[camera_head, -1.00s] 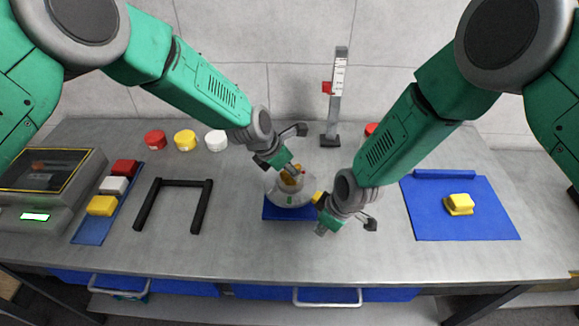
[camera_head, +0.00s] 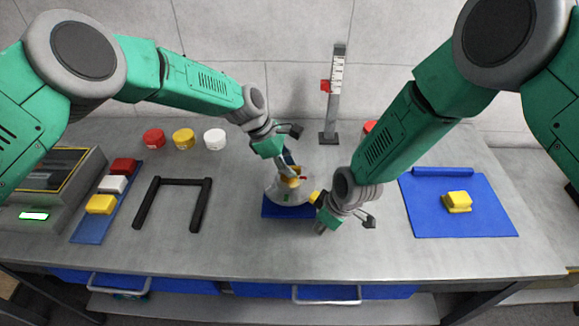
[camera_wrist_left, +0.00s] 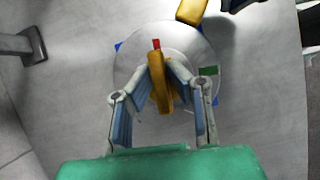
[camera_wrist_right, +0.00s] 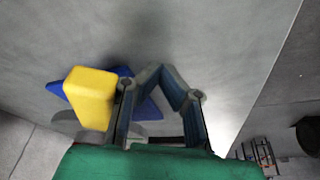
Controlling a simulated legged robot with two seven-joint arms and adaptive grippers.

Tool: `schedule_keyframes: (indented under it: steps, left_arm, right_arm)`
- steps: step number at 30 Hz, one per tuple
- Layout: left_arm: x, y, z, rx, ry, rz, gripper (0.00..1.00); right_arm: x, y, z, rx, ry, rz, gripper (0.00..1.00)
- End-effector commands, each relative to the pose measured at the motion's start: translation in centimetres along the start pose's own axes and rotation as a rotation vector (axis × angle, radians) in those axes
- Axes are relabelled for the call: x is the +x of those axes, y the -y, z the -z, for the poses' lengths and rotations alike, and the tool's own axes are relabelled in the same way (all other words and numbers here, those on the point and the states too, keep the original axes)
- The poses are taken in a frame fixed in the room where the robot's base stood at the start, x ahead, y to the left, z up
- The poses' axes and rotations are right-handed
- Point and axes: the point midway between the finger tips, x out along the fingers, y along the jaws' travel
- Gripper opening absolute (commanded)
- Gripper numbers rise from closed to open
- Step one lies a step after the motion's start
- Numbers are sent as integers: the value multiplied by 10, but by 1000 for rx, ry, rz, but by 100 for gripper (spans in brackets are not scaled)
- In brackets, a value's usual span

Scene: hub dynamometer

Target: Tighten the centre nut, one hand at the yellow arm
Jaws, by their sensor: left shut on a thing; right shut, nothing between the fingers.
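The round grey hub (camera_head: 274,196) sits on a blue base (camera_head: 275,213) in the middle of the bench. My left gripper (camera_head: 290,171) is above the hub's centre, shut on the orange-yellow centre nut (camera_wrist_left: 160,88). A red mark (camera_wrist_left: 156,43) shows beside the nut in the left wrist view. The yellow arm (camera_head: 314,197) sticks out from the hub's right side; it is large in the right wrist view (camera_wrist_right: 90,97). My right gripper (camera_wrist_right: 175,85) is shut and empty, with the yellow arm beside the outside of one finger; I cannot tell whether they touch.
A black frame (camera_head: 180,183) and a blue strip of coloured blocks (camera_head: 100,204) lie left. Red, yellow and white round caps (camera_head: 184,139) stand behind. An upright scale (camera_head: 336,95) stands at the back. A blue mat (camera_head: 430,215) with a yellow block (camera_head: 457,201) lies right.

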Motion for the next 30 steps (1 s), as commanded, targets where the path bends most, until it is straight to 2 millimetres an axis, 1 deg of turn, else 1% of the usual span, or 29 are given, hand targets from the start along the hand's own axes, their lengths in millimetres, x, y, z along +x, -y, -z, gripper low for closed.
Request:
schedule_keyframes:
  steps: [3, 6, 9, 12, 16, 25, 30]
  left_arm:
    - [3, -1, 3, 148, -5, 79, 0]
    - [3, -1, 3, 255, -6, 137, 0]
    - [3, -1, 3, 346, -7, 187, 0]
    - [3, -1, 3, 402, -9, 217, 0]
    - [2, -1, 4, 434, -8, 236, 0]
    - [2, -1, 4, 434, -8, 236, 0]
    - [2, -1, 4, 433, -8, 235, 0]
  right_arm:
    - [0, -1, 0, 0, -1, -2, 0]
    - [0, -1, 0, 0, -1, -2, 0]
    - [0, -1, 0, 0, -1, -2, 0]
    - [0, -1, 0, 0, -1, -2, 0]
    - [0, -1, 0, 1, -1, -2, 0]
    - [0, -2, 0, 1, 0, -1, 0]
    - [0, -6, 0, 2, -1, -1, 0]
